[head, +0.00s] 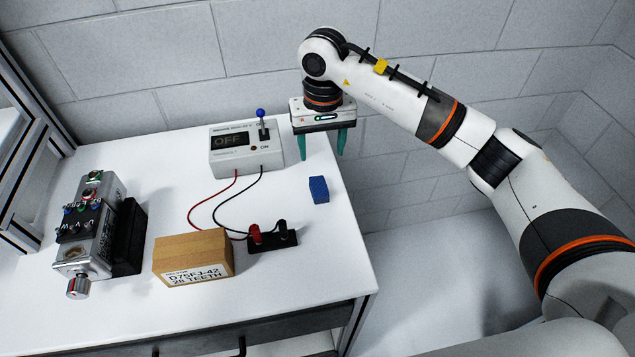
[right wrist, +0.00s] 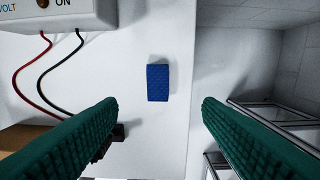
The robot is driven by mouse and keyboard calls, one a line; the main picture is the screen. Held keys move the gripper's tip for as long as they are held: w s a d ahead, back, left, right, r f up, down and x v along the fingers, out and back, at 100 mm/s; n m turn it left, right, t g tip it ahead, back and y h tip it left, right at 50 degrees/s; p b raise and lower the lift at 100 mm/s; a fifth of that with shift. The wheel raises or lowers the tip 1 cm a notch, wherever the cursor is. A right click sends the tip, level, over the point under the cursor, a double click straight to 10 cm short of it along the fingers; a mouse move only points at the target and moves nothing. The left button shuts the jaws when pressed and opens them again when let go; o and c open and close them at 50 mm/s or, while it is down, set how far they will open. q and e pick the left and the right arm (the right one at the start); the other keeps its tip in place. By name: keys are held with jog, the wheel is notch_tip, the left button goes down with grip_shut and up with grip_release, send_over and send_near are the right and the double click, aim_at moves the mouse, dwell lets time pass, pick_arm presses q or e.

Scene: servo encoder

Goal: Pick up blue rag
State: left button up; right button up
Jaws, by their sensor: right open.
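The blue rag (head: 318,190) is a small blue block-like piece lying on the white table near its right edge in the head view. In the right wrist view the blue rag (right wrist: 158,82) lies flat, between the lines of the two green fingers and beyond their tips. My right gripper (head: 321,157) is open and empty, above and behind the rag, fingers pointing down. Its green fingers also show in the right wrist view (right wrist: 158,104), spread wide and not touching the rag. My left gripper is not in view.
A power box (head: 246,148) with a blue-knobbed lever stands behind left of the rag. Red and black wires run to a black terminal block (head: 272,240). A cardboard box (head: 193,257) and a grey servo unit (head: 92,228) stand further left. The table's right edge is close to the rag.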

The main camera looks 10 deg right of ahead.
jog(key=p, duration=0.2)
send_over(319, 186)
jog(key=f, duration=0.6)
jog(key=shift+s+d+f, duration=0.15)
jog(key=shift+d+f, duration=0.1)
jog(key=shift+d, duration=0.05)
jog(key=f+p, duration=0.3)
jog(key=f, duration=0.1)
jog(key=shift+a, duration=0.3)
jog(key=shift+f, duration=0.6)
jog(key=c, duration=1.1)
jog(key=shift+o, duration=0.2)
jog(key=shift+w+r, duration=0.15)
jog(key=shift+w, duration=0.05)
notch_tip(319, 186, up, 10)
jog(key=b, duration=0.3)
